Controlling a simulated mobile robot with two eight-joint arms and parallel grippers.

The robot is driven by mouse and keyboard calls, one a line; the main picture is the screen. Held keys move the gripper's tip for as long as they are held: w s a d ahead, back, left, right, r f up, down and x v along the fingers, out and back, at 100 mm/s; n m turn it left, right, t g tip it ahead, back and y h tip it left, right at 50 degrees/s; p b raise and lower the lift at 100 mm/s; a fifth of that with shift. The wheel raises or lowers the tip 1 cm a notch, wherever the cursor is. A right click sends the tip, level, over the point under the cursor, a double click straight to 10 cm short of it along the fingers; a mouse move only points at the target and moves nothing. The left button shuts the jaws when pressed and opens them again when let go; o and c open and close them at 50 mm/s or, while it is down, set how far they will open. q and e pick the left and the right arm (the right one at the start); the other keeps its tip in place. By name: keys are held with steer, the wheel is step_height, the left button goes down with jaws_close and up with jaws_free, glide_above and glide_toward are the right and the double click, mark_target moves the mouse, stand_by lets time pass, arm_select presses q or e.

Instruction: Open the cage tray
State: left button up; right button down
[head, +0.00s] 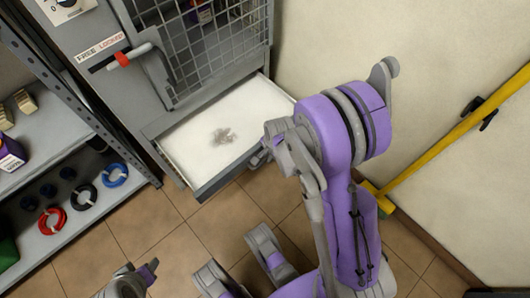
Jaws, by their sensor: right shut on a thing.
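The cage tray (185,150) is a shallow grey drawer with a white bottom under the wire-mesh cage (215,50).
A lever with a red collar (122,59) sits by a FREE/LOCKED label (100,48) on the cabinet. A shelf (50,240) with coloured rings stands at left. A yellow pole (460,130) leans on the right wall. Tiled floor before the tray is partly clear.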

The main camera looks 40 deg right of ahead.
stand_by(0.3)
steer(key=c, duration=0.8)
jaws_free()
steer(key=shift+c, duration=0.2)
steer(key=shift+s+r, duration=0.1)
step_height(320, 180, up, 10)
steer(key=s+p, duration=0.2)
steer(key=p, duration=0.1)
steer(key=shift+r+p, duration=0.25)
steer(key=shift+p, duration=0.15)
